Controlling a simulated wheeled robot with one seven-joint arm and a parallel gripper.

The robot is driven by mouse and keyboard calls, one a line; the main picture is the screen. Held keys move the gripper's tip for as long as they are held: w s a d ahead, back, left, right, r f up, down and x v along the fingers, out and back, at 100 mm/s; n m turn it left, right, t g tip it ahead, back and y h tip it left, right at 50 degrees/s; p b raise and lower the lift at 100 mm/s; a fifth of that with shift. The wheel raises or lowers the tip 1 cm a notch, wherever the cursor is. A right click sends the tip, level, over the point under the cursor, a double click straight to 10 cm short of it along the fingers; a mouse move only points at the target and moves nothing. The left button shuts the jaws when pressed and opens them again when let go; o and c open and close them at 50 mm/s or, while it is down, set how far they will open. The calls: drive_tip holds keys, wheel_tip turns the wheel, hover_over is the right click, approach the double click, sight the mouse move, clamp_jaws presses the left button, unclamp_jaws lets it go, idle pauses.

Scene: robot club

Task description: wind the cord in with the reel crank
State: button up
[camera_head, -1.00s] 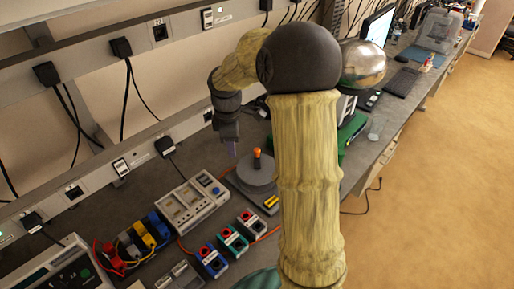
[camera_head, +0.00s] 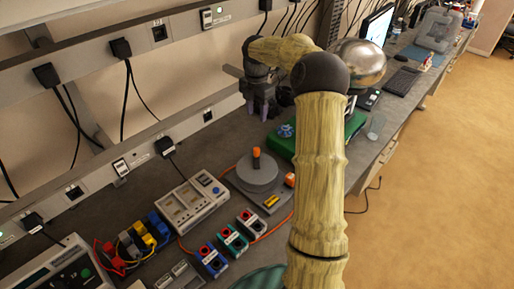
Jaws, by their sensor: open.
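The reel (camera_head: 257,173) is a round grey drum on a flat grey base on the bench. Its crank has an upright orange knob (camera_head: 256,153) on the top, at the drum's far side. An orange cord (camera_head: 267,233) lies on the bench near the reel, and part of it shows to the left. My gripper (camera_head: 257,110) is behind the reel, pointing down, apart from the knob. My arm hides part of the bench right of the reel.
A grey instrument (camera_head: 191,201) stands left of the reel, with several small switch boxes (camera_head: 231,238) in front. A green case (camera_head: 284,145) lies behind right, close to my gripper. An orange block (camera_head: 290,180) sits at the reel base's right. The wall rail runs behind.

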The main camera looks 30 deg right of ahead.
sight(257, 149)
wheel_tip(257, 149, down, 17)
drive_tip(key=p, duration=0.3)
drive_tip(key=shift+p, duration=0.4)
drive_tip(key=shift+c, duration=0.3)
clamp_jaws()
